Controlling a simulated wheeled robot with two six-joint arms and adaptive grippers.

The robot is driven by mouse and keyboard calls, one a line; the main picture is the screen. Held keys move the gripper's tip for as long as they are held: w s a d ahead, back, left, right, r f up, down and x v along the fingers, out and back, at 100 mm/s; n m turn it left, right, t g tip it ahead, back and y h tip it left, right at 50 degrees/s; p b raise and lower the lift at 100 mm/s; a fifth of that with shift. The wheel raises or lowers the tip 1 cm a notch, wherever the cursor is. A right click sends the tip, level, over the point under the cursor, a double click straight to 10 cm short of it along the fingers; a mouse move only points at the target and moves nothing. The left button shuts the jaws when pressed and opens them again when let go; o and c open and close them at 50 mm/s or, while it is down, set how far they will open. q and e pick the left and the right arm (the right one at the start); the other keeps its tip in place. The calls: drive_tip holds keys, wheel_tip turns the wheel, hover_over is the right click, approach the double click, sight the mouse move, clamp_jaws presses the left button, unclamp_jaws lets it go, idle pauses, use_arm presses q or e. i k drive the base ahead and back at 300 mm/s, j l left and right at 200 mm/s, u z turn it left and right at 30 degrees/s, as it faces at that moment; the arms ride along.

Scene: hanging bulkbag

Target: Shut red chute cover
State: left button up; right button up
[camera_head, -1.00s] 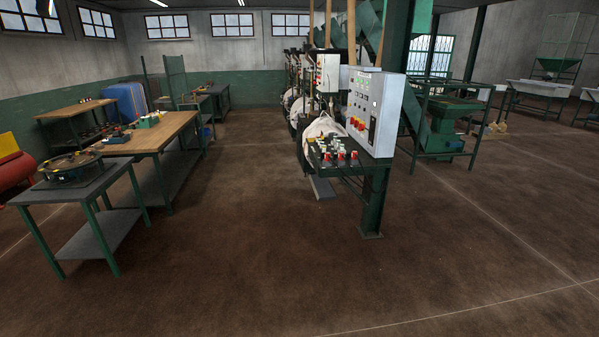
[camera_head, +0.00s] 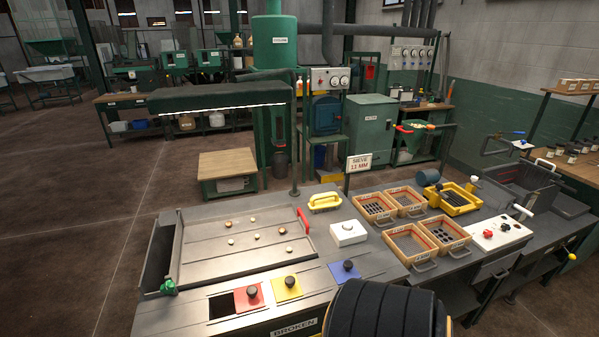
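The red chute cover (camera_head: 248,298), a flat square plate with a black knob, lies on the grey sorting table (camera_head: 320,270) near its front edge. A dark rectangular opening (camera_head: 222,306) shows uncovered directly to its left. A yellow cover (camera_head: 286,288) lies just right of the red one, and a blue cover (camera_head: 345,270) lies farther right; both have black knobs. Neither of my grippers is in view.
Several small round pieces (camera_head: 255,236) lie on the table's sloped tray. Wooden trays (camera_head: 410,243) and a white box (camera_head: 348,233) stand to the right. A black ribbed rounded object (camera_head: 380,310) blocks the bottom centre. Open floor (camera_head: 60,230) lies left.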

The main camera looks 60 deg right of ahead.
sight(249, 298)
drive_tip(key=z, duration=1.45)
